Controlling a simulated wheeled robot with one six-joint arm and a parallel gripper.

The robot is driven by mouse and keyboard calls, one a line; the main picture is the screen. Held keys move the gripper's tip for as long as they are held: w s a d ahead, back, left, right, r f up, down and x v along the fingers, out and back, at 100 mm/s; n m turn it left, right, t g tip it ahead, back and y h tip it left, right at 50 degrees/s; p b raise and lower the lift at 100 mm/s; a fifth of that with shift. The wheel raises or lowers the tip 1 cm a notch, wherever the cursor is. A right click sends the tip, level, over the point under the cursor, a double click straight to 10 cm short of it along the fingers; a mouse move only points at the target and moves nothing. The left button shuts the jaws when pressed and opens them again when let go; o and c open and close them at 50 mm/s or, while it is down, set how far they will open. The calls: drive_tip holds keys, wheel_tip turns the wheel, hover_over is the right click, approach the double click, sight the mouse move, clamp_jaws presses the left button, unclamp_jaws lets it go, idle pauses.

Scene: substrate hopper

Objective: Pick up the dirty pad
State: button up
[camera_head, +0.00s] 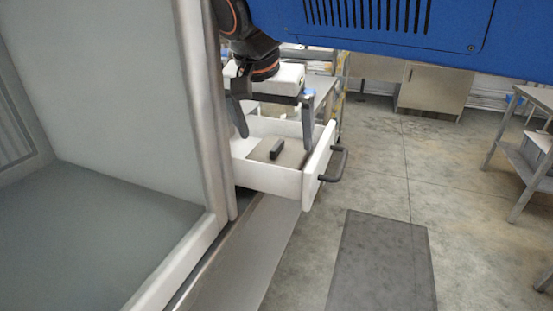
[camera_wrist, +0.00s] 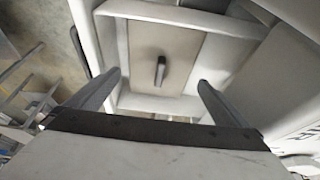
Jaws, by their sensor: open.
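The pad (camera_head: 292,158) is a flat grey-brown rectangle with a short dark handle (camera_head: 276,149) standing on its top. It lies inside an open white drawer (camera_head: 268,180). In the wrist view the pad (camera_wrist: 186,55) and its upright handle (camera_wrist: 161,70) show between my fingers. My gripper (camera_head: 275,142) is open and empty, pointing down over the drawer, with one finger on each side of the handle in the picture. The fingers look apart from the handle. In the wrist view both fingers of my gripper (camera_wrist: 159,79) are spread wide. I cannot tell their exact height above the pad.
The drawer front has a dark bar handle (camera_head: 335,165) on the right. A large metal-framed cabinet (camera_head: 110,110) stands close on the left. A dark mat (camera_head: 383,262) lies on open concrete floor. A metal table (camera_head: 528,150) stands at the far right.

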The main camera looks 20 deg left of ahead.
sight(277, 145)
drive_tip(key=x, duration=0.5)
drive_tip(key=c, duration=0.8)
drive_tip(key=shift+o, duration=0.2)
drive_tip(key=shift+r, duration=0.1)
